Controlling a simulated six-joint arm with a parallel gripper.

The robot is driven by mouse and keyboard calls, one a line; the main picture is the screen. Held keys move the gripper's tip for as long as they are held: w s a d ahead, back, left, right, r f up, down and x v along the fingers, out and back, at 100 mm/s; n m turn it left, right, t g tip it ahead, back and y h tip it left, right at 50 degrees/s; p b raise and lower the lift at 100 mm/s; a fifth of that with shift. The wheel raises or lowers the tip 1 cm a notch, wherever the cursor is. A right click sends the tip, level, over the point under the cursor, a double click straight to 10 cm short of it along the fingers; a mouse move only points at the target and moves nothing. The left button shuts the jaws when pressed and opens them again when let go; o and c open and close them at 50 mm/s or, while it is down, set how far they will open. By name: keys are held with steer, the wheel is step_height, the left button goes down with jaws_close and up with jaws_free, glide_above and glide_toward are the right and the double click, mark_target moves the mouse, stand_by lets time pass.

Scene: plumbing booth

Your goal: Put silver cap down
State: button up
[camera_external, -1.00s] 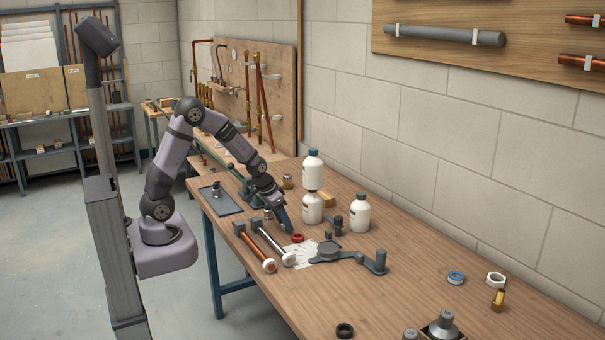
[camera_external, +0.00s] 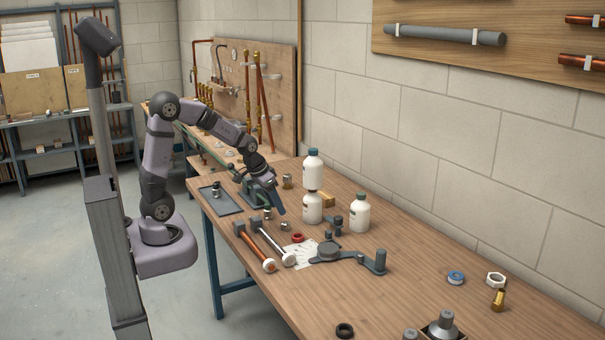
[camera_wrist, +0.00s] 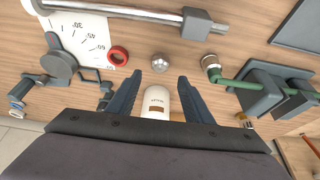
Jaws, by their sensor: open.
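The silver cap (camera_external: 285,226) rests on the wooden bench, left of the red ring (camera_external: 298,238) and above the paper sheet. In the wrist view it is a shiny dome (camera_wrist: 160,62) on bare wood, ahead of the fingertips and roughly centred between them. My gripper (camera_external: 279,209) is raised over the bench, just above the cap in the outside view. In the wrist view my gripper (camera_wrist: 158,82) has its two fingers spread apart, with nothing held between them. A white bottle (camera_wrist: 156,102) shows in the gap, lower down.
A silver tube (camera_external: 272,246) and a copper tube (camera_external: 252,247) lie left of the cap. White bottles (camera_external: 359,214) stand to the right, two of them stacked. A grey swing-arm part (camera_external: 350,258) lies in front.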

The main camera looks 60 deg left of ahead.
steer(key=shift+v, duration=2)
steer(key=s+d+f+g, duration=0.1)
steer(key=s+f, duration=0.3)
steer(key=s, duration=0.5)
steer(key=s+d+f+g, duration=0.2)
steer(key=s+f, duration=0.3)
steer(key=s, duration=0.3)
steer(key=shift+s+d+g, duration=0.15)
steer(key=shift+s+g, duration=0.25)
steer(key=shift+g, duration=0.3)
step_height(320, 180, up, 2)
steer(key=shift+r+p, duration=0.15)
steer(key=shift+p, duration=1)
